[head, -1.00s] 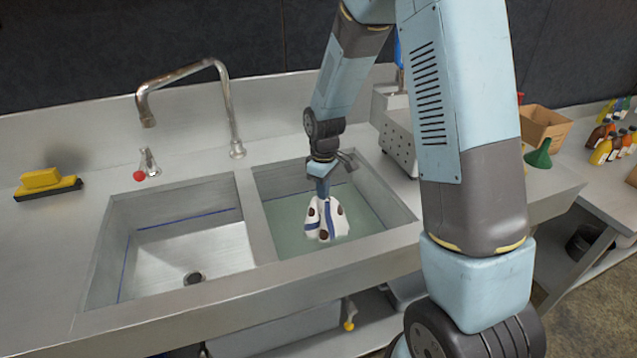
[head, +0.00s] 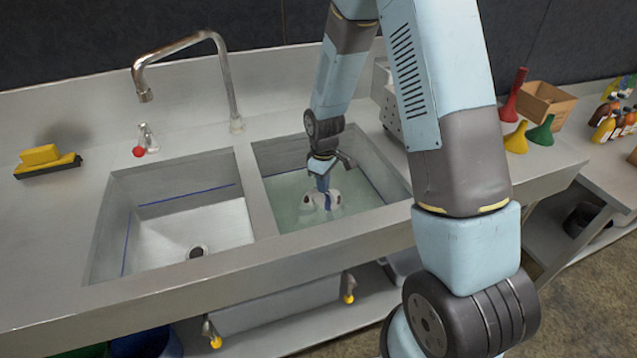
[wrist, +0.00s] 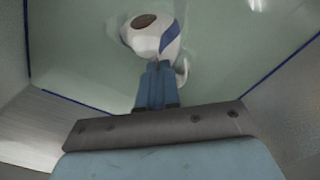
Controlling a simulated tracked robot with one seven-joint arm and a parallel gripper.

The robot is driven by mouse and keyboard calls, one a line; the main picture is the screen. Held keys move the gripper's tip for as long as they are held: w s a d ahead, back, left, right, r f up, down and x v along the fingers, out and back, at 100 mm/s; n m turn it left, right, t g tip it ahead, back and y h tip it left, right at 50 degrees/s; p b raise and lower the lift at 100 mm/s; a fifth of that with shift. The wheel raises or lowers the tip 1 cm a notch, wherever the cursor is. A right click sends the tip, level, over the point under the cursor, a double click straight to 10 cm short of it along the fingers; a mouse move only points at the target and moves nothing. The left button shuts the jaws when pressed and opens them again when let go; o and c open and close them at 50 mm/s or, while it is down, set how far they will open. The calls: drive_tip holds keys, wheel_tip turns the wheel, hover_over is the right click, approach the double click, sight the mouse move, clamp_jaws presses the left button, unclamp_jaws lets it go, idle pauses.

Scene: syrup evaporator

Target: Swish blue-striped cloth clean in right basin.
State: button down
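The blue-striped cloth (head: 322,202) is white with a blue stripe and dark brown stains. It hangs from my gripper (head: 323,183) in the right basin (head: 389,212), its lower part under the greenish water. In the wrist view the cloth (wrist: 146,40) is bunched at the fingertips, with one brown stain showing. My gripper (wrist: 158,72) is shut on the cloth, its blue fingers close together. The left basin (head: 230,222) is empty, with a drain at its bottom.
A faucet (head: 228,80) stands behind the basins. Several coloured funnels (head: 540,133), a cardboard box (head: 545,103) and bottles (head: 605,128) are at the right. The divider and basin walls stand close around my gripper.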

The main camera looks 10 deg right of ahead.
drive_tip(key=s+a+f, duration=0.1)
drive_tip(key=a+f, duration=0.1)
drive_tip(key=a, duration=0.5)
drive_tip(key=shift+w+d, duration=1.2)
drive_tip(key=shift+d, duration=5.65)
drive_tip(key=s+a, duration=0.2)
drive_tip(key=a, duration=1.1)
drive_tip(key=shift+s+a+r, duration=0.25)
drive_tip(key=shift+s, duration=0.15)
drive_tip(key=shift+r, duration=0.1)
